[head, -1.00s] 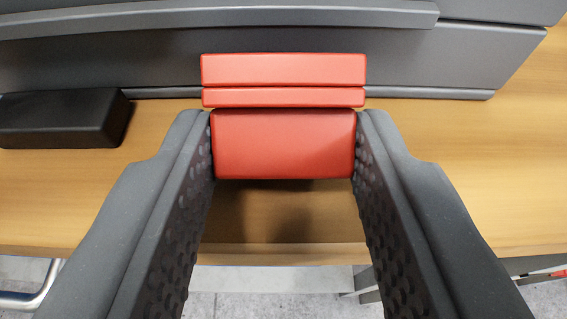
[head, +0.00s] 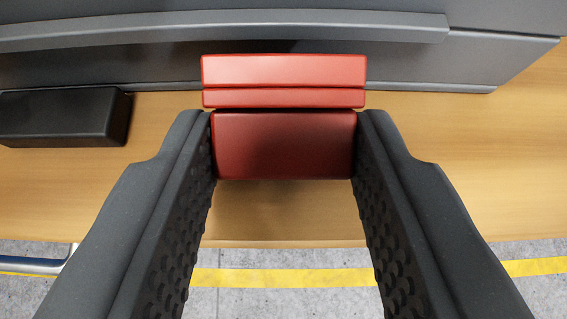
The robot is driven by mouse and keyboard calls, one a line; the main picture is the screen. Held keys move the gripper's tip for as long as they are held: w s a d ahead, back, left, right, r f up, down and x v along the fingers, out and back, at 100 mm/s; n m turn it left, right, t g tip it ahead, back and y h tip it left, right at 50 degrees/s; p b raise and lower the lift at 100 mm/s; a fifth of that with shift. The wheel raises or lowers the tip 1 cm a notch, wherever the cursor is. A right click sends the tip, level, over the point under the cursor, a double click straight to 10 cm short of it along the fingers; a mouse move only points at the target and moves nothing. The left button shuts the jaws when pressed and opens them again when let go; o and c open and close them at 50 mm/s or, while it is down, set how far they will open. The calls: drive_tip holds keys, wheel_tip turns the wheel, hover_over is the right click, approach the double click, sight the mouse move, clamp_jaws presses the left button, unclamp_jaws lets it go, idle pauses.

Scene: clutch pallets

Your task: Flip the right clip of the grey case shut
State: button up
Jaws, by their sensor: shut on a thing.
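The grey case (head: 480,62) fills the top of the head view, on a wooden table. A red clip (head: 284,145) sticks out from its front side, with two narrower red bars (head: 284,70) above it against the case. My gripper (head: 284,140) is shut on the clip's lower red block, one textured finger on each side. The block's face looks dark and shaded. The clip's hinge and underside are hidden.
A black block (head: 64,117) sits on the wooden table (head: 490,150) at the left, against the case. The table's front edge runs just below the clip. Beyond it lies a grey floor with a yellow line (head: 285,277).

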drive_tip(key=shift+w+r+g+p, duration=0.3)
drive_tip(key=shift+r+g+p, duration=0.35)
drive_tip(key=shift+p, duration=3.6)
drive_tip(key=g+p, duration=0.1)
drive_tip(key=p, duration=0.5)
drive_tip(key=shift+w, duration=0.15)
drive_tip(key=shift+w+f+p, duration=0.1)
drive_tip(key=shift+p, duration=1.5)
drive_tip(key=o, duration=1)
drive_tip(key=shift+f, duration=0.1)
drive_tip(key=shift+b+v, duration=0.45)
drive_tip(key=shift+v, duration=0.45)
drive_tip(key=b+v, duration=0.3)
drive_tip(key=v, duration=0.9)
